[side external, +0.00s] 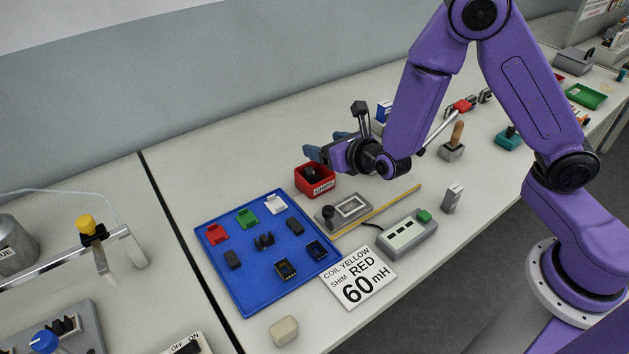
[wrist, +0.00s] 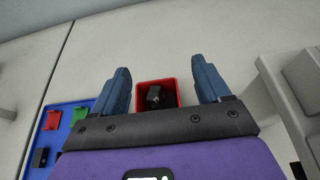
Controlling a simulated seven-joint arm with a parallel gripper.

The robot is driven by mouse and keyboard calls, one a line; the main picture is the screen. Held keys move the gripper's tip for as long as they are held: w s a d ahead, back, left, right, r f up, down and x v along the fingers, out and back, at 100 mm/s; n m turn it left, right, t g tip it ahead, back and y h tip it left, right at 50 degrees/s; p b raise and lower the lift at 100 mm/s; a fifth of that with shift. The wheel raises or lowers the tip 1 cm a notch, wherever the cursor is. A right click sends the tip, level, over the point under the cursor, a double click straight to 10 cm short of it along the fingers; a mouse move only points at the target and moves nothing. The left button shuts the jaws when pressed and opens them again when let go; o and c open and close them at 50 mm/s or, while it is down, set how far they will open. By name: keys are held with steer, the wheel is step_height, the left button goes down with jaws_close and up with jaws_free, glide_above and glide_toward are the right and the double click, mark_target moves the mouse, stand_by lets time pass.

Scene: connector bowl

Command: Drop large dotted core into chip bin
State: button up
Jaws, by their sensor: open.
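The chip bin (side external: 318,188) is a small red open box with a white CHIPS label, on the table behind the blue tray. A dark grey block-shaped piece (wrist: 155,95) lies inside it, tilted; it also shows as a dark shape (side external: 311,173) in the side view. I cannot make out dots on it, so I cannot tell whether it is the large dotted core. My gripper (wrist: 161,70) is open and empty, its blue fingers apart on either side of the red bin (wrist: 140,102) in the wrist view. In the side view my gripper (side external: 324,146) is above the bin.
The blue tray (side external: 246,293) holds red, green and white clips and several dark parts. A grey fixture (side external: 325,222), yellow stick (side external: 392,205), grey meter (side external: 407,238) and sign card (side external: 357,278) lie right of it. A beige block (side external: 284,331) sits in front.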

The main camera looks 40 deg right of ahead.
steer(key=v, duration=1.7)
steer(key=shift+r, duration=0.15)
steer(key=shift+s, duration=0.1)
steer(key=s+d+m+g+h, duration=0.55)
steer(key=d+m, duration=0.45)
steer(key=m, duration=0.2)
steer(key=s+a+r+m+g+y, duration=0.1)
steer(key=s+a+m+g+y, duration=0.1)
steer(key=s+m+g+y, duration=0.4)
steer(key=s+m+g, duration=0.2)
steer(key=s+m, duration=0.3)
steer(key=s, duration=0.1)
steer(key=shift+s+r, duration=0.2)
steer(key=shift+r, duration=0.2)
